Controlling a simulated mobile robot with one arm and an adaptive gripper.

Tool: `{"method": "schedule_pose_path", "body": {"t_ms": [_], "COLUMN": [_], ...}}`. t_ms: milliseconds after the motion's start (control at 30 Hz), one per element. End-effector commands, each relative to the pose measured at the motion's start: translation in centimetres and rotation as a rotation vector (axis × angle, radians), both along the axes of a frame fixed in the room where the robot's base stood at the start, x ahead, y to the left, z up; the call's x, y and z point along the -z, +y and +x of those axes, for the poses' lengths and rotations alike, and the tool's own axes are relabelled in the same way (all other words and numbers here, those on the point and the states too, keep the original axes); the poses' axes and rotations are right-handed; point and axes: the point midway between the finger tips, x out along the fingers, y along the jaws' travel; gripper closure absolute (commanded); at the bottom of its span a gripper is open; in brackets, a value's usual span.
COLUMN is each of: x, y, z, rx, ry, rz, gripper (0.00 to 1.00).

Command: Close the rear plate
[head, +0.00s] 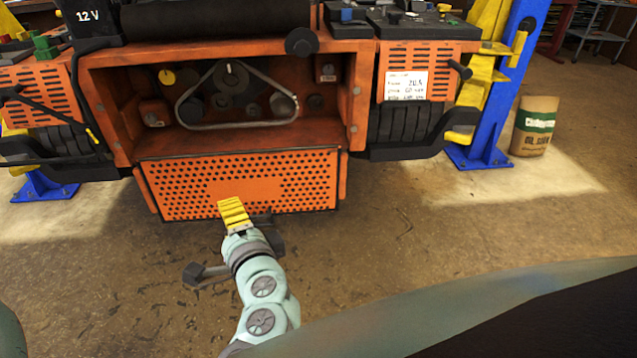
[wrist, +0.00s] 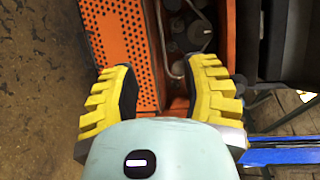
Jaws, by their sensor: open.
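The rear plate (head: 180,190) is an orange perforated panel with a dark border. It hangs below the open bay (head: 130,90) of the orange mower, which leaves the belt (head: 240,125) and pulleys exposed. In the wrist view the plate (wrist: 122,42) shows left of centre, with the bay to its right. My gripper (head: 232,207), with yellow ribbed fingers, is in front of the plate's lower middle in the head view. In the wrist view the gripper (wrist: 163,85) has its fingers wide apart with nothing held between them. Whether it touches the plate cannot be told.
Blue lift posts with yellow parts stand at the right (head: 500,95) and left (head: 45,187) of the mower. A brown sack (head: 534,127) stands on the floor at right. Black blocks flank the bay. The floor in front of the plate is clear.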

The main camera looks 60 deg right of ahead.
Motion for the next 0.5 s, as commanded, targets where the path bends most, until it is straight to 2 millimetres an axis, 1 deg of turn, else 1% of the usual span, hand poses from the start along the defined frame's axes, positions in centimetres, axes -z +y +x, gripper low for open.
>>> {"method": "schedule_pose_path", "body": {"t_ms": [33,200,500], "x": [-0.2,0.2,1.0], "y": [-0.2,-1.6,-3.7], "z": [0.9,3.7,7.7], "rx": [-0.008,-0.008,-0.005], "ry": [-0.003,-0.003,0.0], "rz": [-0.001,-0.001,-0.001], "gripper": [0.54,0.54,0.54]}}
